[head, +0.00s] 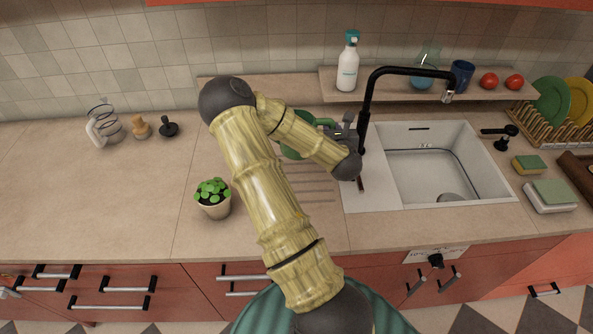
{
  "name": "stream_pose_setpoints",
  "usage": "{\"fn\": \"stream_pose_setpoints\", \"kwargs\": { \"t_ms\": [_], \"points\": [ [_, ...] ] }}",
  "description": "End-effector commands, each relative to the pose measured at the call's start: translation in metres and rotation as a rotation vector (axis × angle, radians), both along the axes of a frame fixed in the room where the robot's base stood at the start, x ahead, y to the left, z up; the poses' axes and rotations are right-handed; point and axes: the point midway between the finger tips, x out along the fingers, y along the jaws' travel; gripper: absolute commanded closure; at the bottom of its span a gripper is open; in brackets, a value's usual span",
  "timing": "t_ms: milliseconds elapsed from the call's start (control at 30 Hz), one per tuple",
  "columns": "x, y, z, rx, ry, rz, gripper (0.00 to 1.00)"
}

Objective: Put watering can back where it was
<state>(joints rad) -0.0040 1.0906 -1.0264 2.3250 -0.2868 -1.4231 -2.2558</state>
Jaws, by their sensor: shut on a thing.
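The green watering can (291,152) stands or hangs behind my arm, left of the black tap. My arm hides most of it, so I cannot tell whether it touches the counter. My grey gripper (338,124) is partly hidden by my wrist. It is shut on the can at its right side, near a green handle-like part.
A potted plant (213,198) stands on the counter in front left. The tall black tap (367,112) and white sink (432,165) are close on the right. A raised shelf (390,93) behind holds a spray bottle (348,62). The left counter is mostly clear.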

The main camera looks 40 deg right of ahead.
Motion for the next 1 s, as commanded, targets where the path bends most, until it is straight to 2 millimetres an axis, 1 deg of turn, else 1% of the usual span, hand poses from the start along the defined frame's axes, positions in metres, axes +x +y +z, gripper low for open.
{"fn": "stream_pose_setpoints", "kwargs": {
  "t_ms": [67,167,267,400,500,600,867,1000],
  "points": [
    [0.000,0.000,0.001,0.000,-0.004,-0.001,1.00],
    [0.000,-0.001,-0.006,0.001,-0.002,-0.002,1.00],
    [-0.001,-0.002,-0.020,0.002,0.000,-0.002,1.00],
    [0.000,0.000,-0.044,0.001,-0.001,0.001,1.00],
    [0.002,0.002,-0.056,0.000,-0.003,0.005,1.00],
    [0.004,0.004,-0.061,-0.001,-0.005,0.010,1.00],
    [0.003,0.002,-0.062,-0.001,-0.004,0.006,1.00],
    [0.001,0.001,-0.073,0.000,-0.002,0.003,1.00]
  ]
}}
